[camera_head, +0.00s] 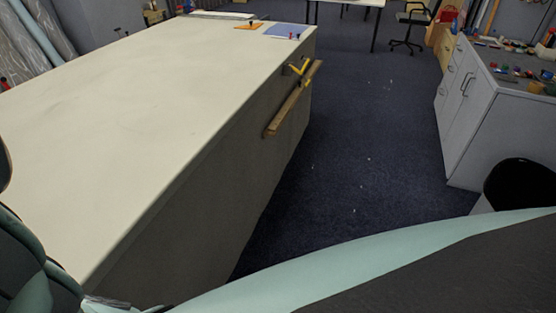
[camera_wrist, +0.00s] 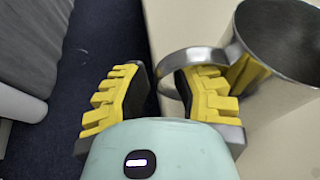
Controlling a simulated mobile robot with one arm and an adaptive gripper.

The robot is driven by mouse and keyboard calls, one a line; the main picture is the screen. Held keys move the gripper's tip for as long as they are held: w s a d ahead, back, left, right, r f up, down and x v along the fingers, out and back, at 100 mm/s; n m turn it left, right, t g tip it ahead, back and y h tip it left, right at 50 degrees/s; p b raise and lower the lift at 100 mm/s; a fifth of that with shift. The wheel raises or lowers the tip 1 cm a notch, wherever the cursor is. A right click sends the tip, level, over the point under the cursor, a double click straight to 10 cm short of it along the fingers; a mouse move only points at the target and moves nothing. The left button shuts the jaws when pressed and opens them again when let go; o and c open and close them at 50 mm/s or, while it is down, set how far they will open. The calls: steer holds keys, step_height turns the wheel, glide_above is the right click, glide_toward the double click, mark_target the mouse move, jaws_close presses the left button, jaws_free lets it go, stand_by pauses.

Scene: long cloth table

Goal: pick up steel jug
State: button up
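The steel jug (camera_wrist: 285,45) stands at the upper right in the wrist view, on the pale table top. Its band-like handle (camera_wrist: 185,60) loops out to the left. My gripper (camera_wrist: 160,82), with yellow-ribbed fingers, is open at the handle. The outer curve of the handle lies between the two fingers. The right finger overlaps the handle loop and is close to the jug's wall, which mirrors its yellow. Whether a finger touches the handle I cannot tell. I cannot make out the jug in the head view.
The long cloth-covered table (camera_head: 130,85) is mostly bare. A blue mat (camera_head: 287,31) and an orange mat (camera_head: 249,26) lie at its far end. A wooden bar (camera_head: 292,100) with a yellow clamp is on its right side. Grey cabinets (camera_head: 490,105) stand right, across open dark carpet.

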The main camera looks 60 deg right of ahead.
jaws_close()
steer(key=shift+r, duration=0.1)
stand_by(0.5)
steer(key=shift+w+d+r, duration=0.1)
steer(key=shift+r, duration=1.6)
steer(key=s+a+r, duration=0.1)
steer(key=s, duration=1.5)
steer(key=shift+r, duration=0.25)
